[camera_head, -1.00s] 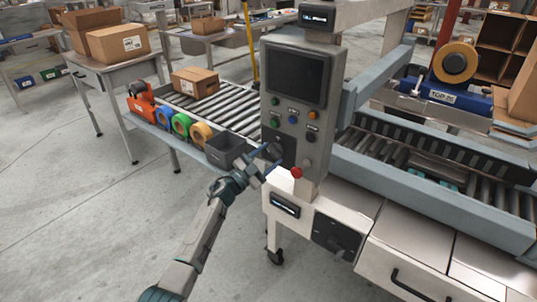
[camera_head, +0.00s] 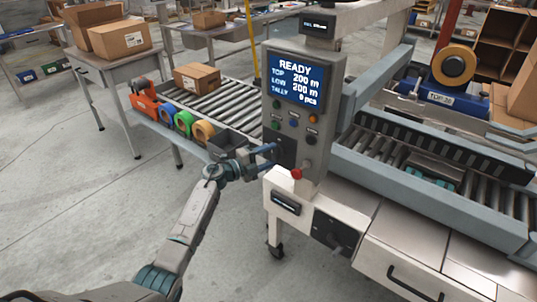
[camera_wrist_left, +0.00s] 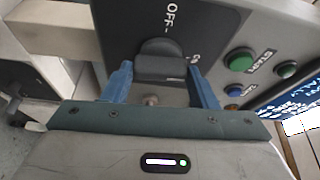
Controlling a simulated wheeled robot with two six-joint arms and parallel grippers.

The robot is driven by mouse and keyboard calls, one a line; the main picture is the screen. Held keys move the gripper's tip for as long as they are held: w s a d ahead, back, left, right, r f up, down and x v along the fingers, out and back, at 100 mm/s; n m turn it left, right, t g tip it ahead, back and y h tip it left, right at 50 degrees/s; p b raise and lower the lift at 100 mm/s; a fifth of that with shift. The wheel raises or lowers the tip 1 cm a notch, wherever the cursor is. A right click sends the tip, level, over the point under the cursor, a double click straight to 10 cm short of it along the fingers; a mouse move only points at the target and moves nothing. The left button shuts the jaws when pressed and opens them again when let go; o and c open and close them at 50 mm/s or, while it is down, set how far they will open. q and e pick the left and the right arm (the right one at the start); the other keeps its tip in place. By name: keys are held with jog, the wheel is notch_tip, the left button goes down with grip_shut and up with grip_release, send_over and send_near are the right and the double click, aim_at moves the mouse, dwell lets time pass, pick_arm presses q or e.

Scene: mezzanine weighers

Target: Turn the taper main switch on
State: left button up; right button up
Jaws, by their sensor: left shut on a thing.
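The taper's main switch is a dark knob (camera_wrist_left: 160,62) on a black plate, also visible in the head view (camera_head: 287,148). In the left wrist view it sits between the blue fingers of my left gripper (camera_wrist_left: 160,84), which is shut on it. An OFF label shows above the knob; another label at its right is partly hidden. In the head view my left gripper (camera_head: 272,158) is at the black plate, its fingers covering most of the knob. The control panel's screen (camera_head: 297,78) is lit and reads READY, with TOP and LOW 200 m and TALLY 0 pcs. My right gripper is out of view.
A red button (camera_head: 296,174) is just below the switch, and coloured buttons are above it. A grey bin (camera_head: 231,143) and tape rolls (camera_head: 183,122) stand left of my gripper, along the roller conveyor (camera_head: 226,98). The floor at left is free.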

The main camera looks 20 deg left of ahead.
pick_arm(q)
jog(key=shift+m, duration=0.5)
jog(key=o, duration=1)
jog(key=shift+b+v, duration=0.85)
jog(key=shift+v, duration=4.55)
jog(key=shift+r, duration=0.2)
